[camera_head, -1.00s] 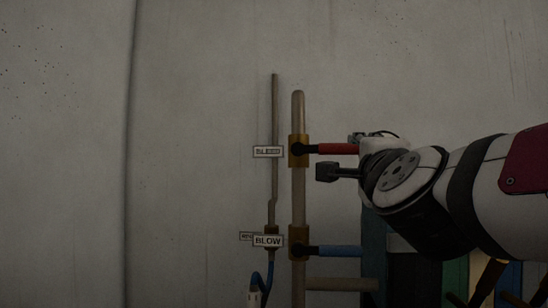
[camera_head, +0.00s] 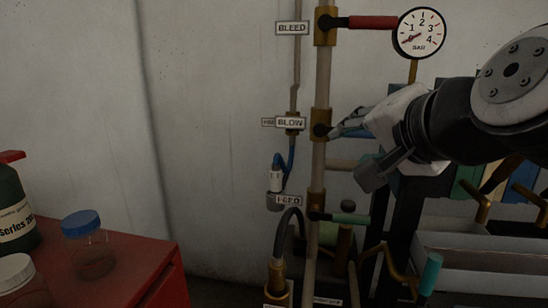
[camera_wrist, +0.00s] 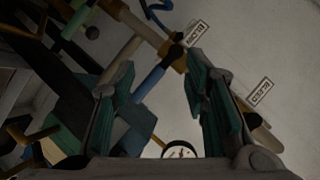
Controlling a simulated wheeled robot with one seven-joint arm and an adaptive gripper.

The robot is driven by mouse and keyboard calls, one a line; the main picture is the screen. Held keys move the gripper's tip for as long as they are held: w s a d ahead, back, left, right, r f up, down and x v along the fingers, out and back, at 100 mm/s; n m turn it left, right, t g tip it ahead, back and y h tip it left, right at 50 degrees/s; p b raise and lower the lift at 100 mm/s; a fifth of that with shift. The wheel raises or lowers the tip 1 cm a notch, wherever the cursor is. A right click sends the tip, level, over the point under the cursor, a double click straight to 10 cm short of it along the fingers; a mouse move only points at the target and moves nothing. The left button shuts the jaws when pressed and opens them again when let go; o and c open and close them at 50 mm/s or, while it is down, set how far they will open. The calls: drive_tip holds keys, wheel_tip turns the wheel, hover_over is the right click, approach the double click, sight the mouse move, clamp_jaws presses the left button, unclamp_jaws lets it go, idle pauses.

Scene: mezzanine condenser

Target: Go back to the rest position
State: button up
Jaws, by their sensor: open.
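My gripper (camera_head: 352,150) is open beside the vertical pipe (camera_head: 318,165), level with the valve marked BLOW (camera_head: 290,122). In the wrist view its two fingers (camera_wrist: 163,75) are spread, and the blue lever (camera_wrist: 157,75) shows between them. I cannot tell whether they touch it. In the head view my gripper largely hides that lever. The red lever (camera_head: 372,22) at BLEED (camera_head: 292,28) points right, and so does the green lever (camera_head: 350,218) at FEED (camera_head: 288,199).
A round pressure gauge (camera_head: 419,33) stands above my wrist. A red cabinet (camera_head: 135,272) at lower left carries bottles and a blue-capped jar (camera_head: 88,243). Brass pipework (camera_head: 400,275) and grey bins (camera_head: 490,258) fill the lower right. The wall left of the pipe is clear.

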drive_tip(key=s+d+f+n+g, duration=0.1)
drive_tip(key=s+f+n+g, duration=0.45)
drive_tip(key=s+f, duration=0.6)
drive_tip(key=s+d+f+n+g+h, duration=0.1)
drive_tip(key=s+d+f+n+g, duration=0.2)
drive_tip(key=s, duration=0.5)
drive_tip(key=s+d+f+n+g+h, duration=0.1)
drive_tip(key=s+d+f+g+h, duration=0.1)
drive_tip(key=s+f+g, duration=0.35)
wheel_tip(320, 180, up, 28)
drive_tip(key=s+t+p, duration=0.1)
drive_tip(key=t+p, duration=0.4)
drive_tip(key=p, duration=2)
drive_tip(key=shift+s+d, duration=0.15)
drive_tip(key=shift+d, duration=0.3)
